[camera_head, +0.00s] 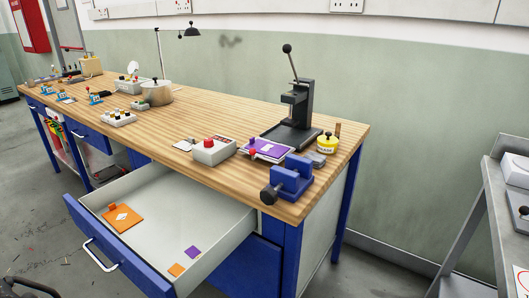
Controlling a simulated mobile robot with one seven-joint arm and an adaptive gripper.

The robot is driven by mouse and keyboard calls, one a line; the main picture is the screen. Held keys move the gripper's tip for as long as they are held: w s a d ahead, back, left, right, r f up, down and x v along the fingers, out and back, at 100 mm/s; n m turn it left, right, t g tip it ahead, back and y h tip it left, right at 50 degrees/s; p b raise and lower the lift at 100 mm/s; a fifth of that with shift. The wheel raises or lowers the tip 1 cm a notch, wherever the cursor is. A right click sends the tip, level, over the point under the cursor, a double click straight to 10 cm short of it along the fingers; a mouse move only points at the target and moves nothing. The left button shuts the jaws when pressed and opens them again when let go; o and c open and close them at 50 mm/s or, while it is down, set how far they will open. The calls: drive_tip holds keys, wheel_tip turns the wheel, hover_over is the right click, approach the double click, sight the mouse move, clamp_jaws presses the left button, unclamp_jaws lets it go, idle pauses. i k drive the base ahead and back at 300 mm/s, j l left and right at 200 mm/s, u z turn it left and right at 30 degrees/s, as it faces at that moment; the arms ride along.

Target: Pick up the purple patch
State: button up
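A small purple patch (193,252) lies flat on the floor of the open drawer (160,196), near its right front corner. A small orange patch (177,269) lies just in front of it, to its lower left. A larger purple piece with a white mark (267,149) lies on the bench top behind the blue vise. My gripper cannot be made out in this view. Nothing covers the purple patch in the drawer.
A larger orange piece with a white diamond (122,217) lies at the drawer's left. The wooden bench (215,115) carries a blue vise (289,179), a black lever press (296,108) and a red-button box (213,150). A grey side table (482,215) stands at right. The drawer's middle is clear.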

sight(193, 252)
drive_tip(key=u, duration=1.6)
drive_tip(key=l+u, duration=0.2)
drive_tip(key=l, duration=1.35)
